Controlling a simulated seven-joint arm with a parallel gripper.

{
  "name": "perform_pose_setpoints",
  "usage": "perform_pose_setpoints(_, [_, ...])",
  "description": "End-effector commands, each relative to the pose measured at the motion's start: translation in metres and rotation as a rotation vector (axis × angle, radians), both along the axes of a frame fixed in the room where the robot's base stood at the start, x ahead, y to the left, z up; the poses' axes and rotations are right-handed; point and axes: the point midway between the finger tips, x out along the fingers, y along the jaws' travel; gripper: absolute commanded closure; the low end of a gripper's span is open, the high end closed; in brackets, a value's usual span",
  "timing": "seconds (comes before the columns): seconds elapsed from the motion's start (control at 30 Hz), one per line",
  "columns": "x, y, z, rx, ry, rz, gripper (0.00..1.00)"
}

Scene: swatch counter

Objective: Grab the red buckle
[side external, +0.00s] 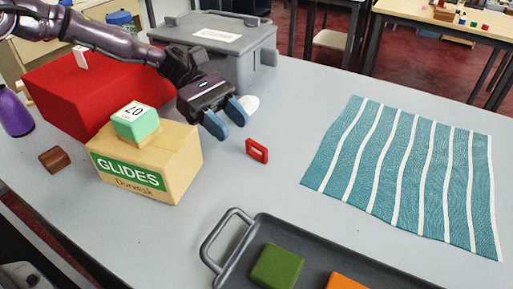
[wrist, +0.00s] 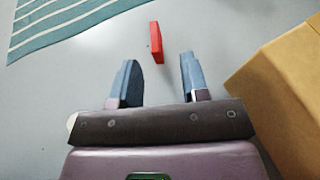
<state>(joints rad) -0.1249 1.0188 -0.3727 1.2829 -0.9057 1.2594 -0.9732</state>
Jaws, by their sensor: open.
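The red buckle (side external: 257,150) is a small rectangular frame with an opening in it. In the side view it is on the grey counter, right of the cardboard box and left of the striped cloth. In the wrist view the buckle (wrist: 156,42) shows as a narrow red shape beyond my fingertips, roughly in line with the gap between them. My gripper (side external: 226,119) has blue fingers, stands apart with nothing between them, and is up and left of the buckle in the side view. The open fingers also show in the wrist view (wrist: 160,75).
A cardboard box (side external: 178,165) marked GLIDES carries a green block (side external: 136,125). A red box (side external: 60,105) and a grey lidded case (side external: 255,50) stand behind. A dark tray (side external: 222,268) lies in front. A teal striped cloth (side external: 405,165) covers the right side. Counter around the buckle is clear.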

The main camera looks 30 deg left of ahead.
Motion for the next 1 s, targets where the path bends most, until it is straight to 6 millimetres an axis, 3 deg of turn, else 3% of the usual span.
perform_pose_setpoints(0.27, [-0.004, -0.025, -0.009, 0.000, 0.001, -0.003, 0.58])
perform_pose_setpoints(0.5, [-0.008, -0.058, -0.022, 0.000, 0.002, -0.002, 0.58])
perform_pose_setpoints(0.77, [-0.009, -0.063, -0.024, 0.000, 0.000, 0.000, 0.58])
perform_pose_setpoints(0.97, [-0.009, -0.062, -0.023, 0.000, 0.000, 0.000, 1.00])
perform_pose_setpoints(1.0, [-0.009, -0.062, -0.023, 0.000, 0.000, 0.000, 1.00])
